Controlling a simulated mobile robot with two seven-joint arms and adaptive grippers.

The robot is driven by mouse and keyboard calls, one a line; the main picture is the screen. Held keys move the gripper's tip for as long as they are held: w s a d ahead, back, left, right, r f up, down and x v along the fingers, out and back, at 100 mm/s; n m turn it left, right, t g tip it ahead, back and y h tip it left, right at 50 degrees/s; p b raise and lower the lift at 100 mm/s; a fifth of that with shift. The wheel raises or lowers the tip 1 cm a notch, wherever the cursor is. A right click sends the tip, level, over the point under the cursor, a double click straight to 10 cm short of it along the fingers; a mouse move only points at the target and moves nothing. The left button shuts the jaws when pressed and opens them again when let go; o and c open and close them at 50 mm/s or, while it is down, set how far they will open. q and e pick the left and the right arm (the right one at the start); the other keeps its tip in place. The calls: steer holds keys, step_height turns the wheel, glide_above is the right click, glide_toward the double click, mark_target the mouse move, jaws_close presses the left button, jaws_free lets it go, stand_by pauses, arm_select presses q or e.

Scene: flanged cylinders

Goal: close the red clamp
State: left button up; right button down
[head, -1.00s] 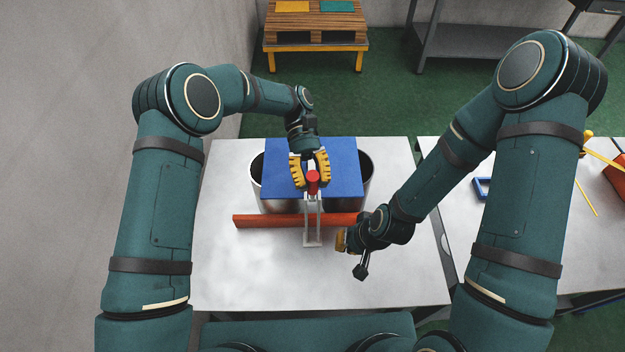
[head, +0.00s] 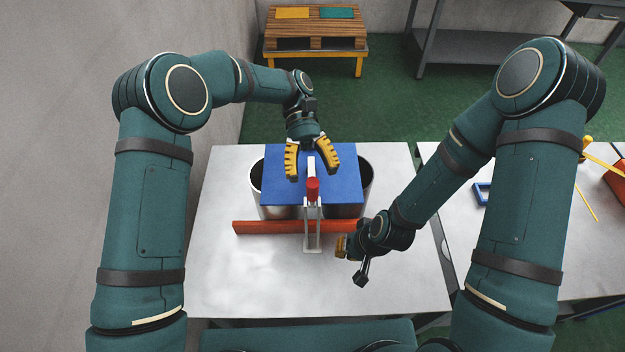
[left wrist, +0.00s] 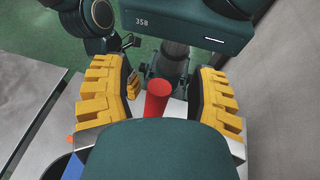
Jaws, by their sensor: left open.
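The red clamp has a red handle (head: 312,187) on a pale metal lever and frame (head: 312,235), which stands in front of a blue plate (head: 280,185). In the left wrist view the handle (left wrist: 158,97) stands up between the two yellow fingers. My left gripper (head: 313,174) is open over the blue plate, with one finger on each side of the clamp's lever and clear space to both. My right gripper (head: 350,248) is low over the table, right of the clamp frame. Its fingers are seen edge-on, so its opening cannot be told.
Metal cylinders (head: 277,211) stand under the blue plate. A long orange-red bar (head: 265,227) lies across the table (head: 245,270) behind the clamp frame. The front of the table is bare. A second table with a blue frame (head: 482,193) stands to the right.

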arm_select(q)
steer(key=shift+r, duration=2.2)
